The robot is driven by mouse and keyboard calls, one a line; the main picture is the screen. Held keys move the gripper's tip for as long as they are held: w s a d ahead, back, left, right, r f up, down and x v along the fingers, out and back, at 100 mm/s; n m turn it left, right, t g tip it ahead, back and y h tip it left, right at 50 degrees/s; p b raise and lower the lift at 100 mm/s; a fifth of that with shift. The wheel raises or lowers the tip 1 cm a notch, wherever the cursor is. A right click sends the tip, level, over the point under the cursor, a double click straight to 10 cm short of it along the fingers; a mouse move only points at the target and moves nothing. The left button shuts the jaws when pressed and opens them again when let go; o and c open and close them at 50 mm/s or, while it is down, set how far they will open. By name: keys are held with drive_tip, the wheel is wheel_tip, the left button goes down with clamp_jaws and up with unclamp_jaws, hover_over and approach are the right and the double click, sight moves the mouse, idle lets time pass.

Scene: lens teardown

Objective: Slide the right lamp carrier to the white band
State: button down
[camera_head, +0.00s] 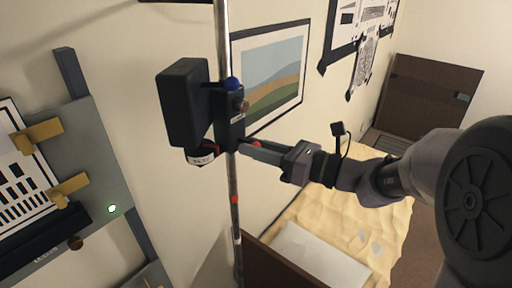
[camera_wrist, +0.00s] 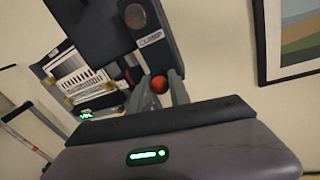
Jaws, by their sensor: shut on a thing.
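The lamp carrier (camera_head: 230,120) sits on an upright metal rod (camera_head: 233,180). It has a dark box-shaped lamp head (camera_head: 183,103), a blue ball and a brass knob; it also shows in the wrist view (camera_wrist: 154,52), with a CLAMP label. My gripper (camera_head: 243,148) reaches in from the right and is shut on the carrier's lower part. In the wrist view a red ball (camera_wrist: 159,84) shows between its fingers. A red band (camera_head: 234,199) marks the rod below the carrier, and a small white band (camera_head: 237,240) lies lower still.
A grey board (camera_head: 105,160) with brass clips and a printed chart stands at left. A framed landscape picture (camera_head: 275,75) hangs on the wall behind the rod. A bed (camera_head: 345,225) and a brown panel (camera_head: 278,262) are low at right.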

idle(0.7)
wheel_tip(320, 180, down, 52)
drive_tip(key=b, duration=3.7)
drive_tip(key=c, duration=1.2)
unclamp_jaws()
drive_tip(key=p+v, duration=0.3)
drive_tip(key=v, duration=1.4)
drive_tip(key=shift+d, duration=0.25)
drive_tip(key=shift+s+r, duration=0.1)
